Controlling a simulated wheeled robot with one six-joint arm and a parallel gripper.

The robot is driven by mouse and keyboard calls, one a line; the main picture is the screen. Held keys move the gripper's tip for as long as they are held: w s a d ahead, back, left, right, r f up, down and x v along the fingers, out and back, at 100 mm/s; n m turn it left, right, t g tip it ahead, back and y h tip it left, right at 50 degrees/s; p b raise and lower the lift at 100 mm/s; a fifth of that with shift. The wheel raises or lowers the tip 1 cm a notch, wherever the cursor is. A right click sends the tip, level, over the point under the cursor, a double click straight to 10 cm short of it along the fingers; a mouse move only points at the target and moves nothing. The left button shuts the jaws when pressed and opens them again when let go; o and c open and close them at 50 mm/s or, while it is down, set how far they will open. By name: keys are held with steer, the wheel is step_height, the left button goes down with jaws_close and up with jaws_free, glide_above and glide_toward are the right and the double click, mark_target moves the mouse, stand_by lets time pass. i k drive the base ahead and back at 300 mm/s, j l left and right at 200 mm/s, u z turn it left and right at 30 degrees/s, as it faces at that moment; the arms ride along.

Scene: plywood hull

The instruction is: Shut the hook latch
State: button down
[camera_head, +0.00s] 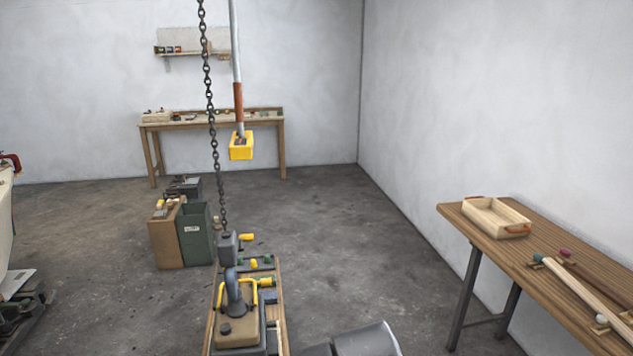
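A dark chain (211,120) hangs down left of the middle and ends at a grey block (228,246). Below the block is a blue-grey hook-like piece (234,284), low in the picture. Its lower part is close to a yellow handle (252,292) on a tan block-shaped load (238,332); I cannot tell whether they touch. The latch is too small to make out, so I cannot tell how it stands.
A yellow box (240,151) hangs from a pole behind the chain. Bins (196,236) stand to its left on the floor. A wooden bench (545,266) with a tray (496,218) and poles is at right. Floor between chain and bench is mostly clear.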

mark_target(247, 237)
steer(key=i+l, duration=0.15)
steer(key=i+l+z, duration=0.1)
steer(key=i, duration=0.45)
steer(key=i+l+z, duration=0.15)
steer(key=i, duration=0.35)
